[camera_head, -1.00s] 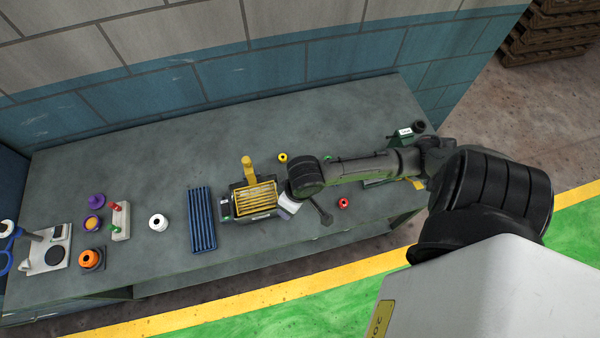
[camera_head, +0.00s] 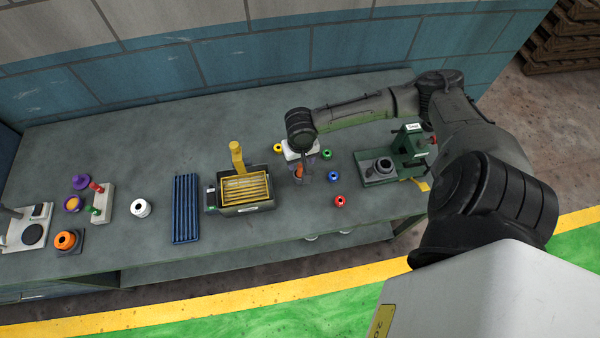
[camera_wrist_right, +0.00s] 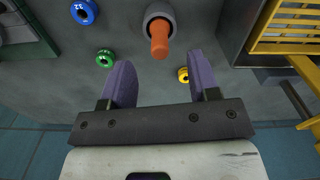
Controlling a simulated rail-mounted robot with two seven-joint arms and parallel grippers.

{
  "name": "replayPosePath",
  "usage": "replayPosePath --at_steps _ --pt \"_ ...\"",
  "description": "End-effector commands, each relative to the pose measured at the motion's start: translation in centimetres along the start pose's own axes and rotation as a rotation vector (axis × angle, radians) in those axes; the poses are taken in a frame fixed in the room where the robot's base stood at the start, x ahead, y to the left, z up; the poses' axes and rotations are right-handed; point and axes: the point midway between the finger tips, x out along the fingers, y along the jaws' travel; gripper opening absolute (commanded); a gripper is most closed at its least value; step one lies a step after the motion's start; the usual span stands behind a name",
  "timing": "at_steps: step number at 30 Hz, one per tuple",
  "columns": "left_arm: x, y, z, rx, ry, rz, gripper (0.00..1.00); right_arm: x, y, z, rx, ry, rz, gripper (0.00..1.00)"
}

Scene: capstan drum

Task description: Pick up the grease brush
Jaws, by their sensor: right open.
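What I take to be the grease brush is an orange handle (camera_head: 299,171) standing in a grey round holder on the bench. In the right wrist view the orange handle (camera_wrist_right: 159,42) rises from the grey holder (camera_wrist_right: 158,12), just beyond my fingertips and roughly centred between them. My right gripper (camera_wrist_right: 161,70) is open, its two purple-grey fingers apart and empty. In the head view the right gripper (camera_head: 304,168) is over the handle and partly hides it and the holder. Bristles are not visible. My left gripper is not in view.
Blue (camera_head: 332,177), green (camera_head: 326,154), red (camera_head: 340,201) and yellow rings lie around the holder. A yellow-slatted tray (camera_head: 245,190) stands to the left, a blue ribbed tray (camera_head: 186,210) beyond it. A green fixture (camera_head: 380,170) stands to the right.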

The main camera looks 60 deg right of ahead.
Motion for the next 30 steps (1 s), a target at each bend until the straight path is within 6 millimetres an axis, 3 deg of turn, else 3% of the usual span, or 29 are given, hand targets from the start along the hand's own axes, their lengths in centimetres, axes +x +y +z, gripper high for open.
replayPosePath --at_steps 11,21,30 --pt "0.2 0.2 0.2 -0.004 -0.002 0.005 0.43 2.6 0.0 0.0 -0.001 -0.001 0.0 0.55" --pt "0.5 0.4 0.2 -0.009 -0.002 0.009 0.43 6.6 0.1 -0.4 -0.002 -0.001 0.0 0.55" --pt "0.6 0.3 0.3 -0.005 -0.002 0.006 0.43 7.2 0.1 -0.4 -0.004 0.001 -0.001 0.55"
